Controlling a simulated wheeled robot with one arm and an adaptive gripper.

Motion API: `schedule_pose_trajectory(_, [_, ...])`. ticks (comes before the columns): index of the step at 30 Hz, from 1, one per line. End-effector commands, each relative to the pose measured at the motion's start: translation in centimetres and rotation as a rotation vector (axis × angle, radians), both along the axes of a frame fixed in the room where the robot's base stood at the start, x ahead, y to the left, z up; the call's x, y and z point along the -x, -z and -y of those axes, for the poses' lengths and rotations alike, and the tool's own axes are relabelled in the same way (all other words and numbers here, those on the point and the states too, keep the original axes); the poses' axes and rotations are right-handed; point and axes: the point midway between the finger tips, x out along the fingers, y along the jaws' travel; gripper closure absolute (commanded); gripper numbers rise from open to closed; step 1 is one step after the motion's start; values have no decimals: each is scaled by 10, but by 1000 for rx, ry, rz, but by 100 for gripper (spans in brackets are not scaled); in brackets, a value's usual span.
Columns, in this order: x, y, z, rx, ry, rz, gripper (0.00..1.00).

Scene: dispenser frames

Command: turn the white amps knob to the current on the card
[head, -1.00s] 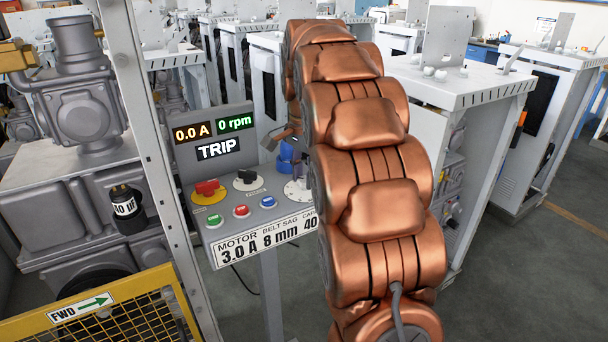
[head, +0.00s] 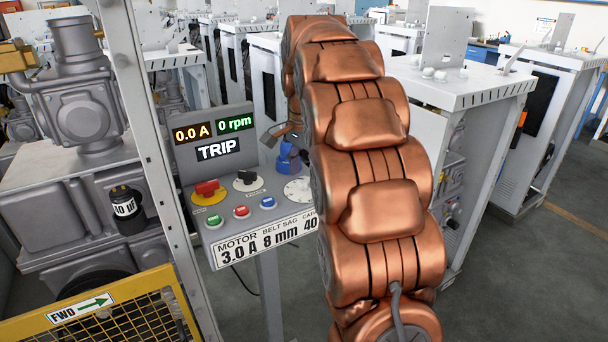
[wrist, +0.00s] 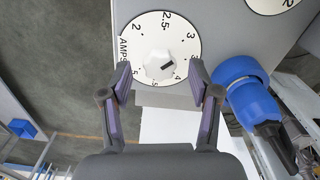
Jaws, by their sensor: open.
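In the wrist view, the white amps knob (wrist: 160,66) sits on a round white dial (wrist: 145,30) marked AMPS, with 2.5, 3 and 4 readable. A white dial (head: 297,188) there is partly covered; my fingers are not clearly visible.
The displays read 0.0 A (head: 192,132), 0 rpm (head: 234,122) and TRIP (head: 218,149). Red (head: 207,188) and black (head: 246,177) switches and several push buttons share the panel. A blue fitting (wrist: 245,85) stands close right of my gripper. A second dial (wrist: 272,5) shows at the top.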

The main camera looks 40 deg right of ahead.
Motion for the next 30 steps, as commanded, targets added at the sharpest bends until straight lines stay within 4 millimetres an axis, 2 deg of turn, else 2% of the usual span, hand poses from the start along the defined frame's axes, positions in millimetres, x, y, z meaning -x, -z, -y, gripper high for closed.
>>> schedule_pose_trajectory(15, [-1,-55,0,3,0,4,38])
schedule_pose_trajectory(22, [0,-65,0,1,0,1,38])
schedule_pose_trajectory(30, [0,-67,0,1,0,1,38])
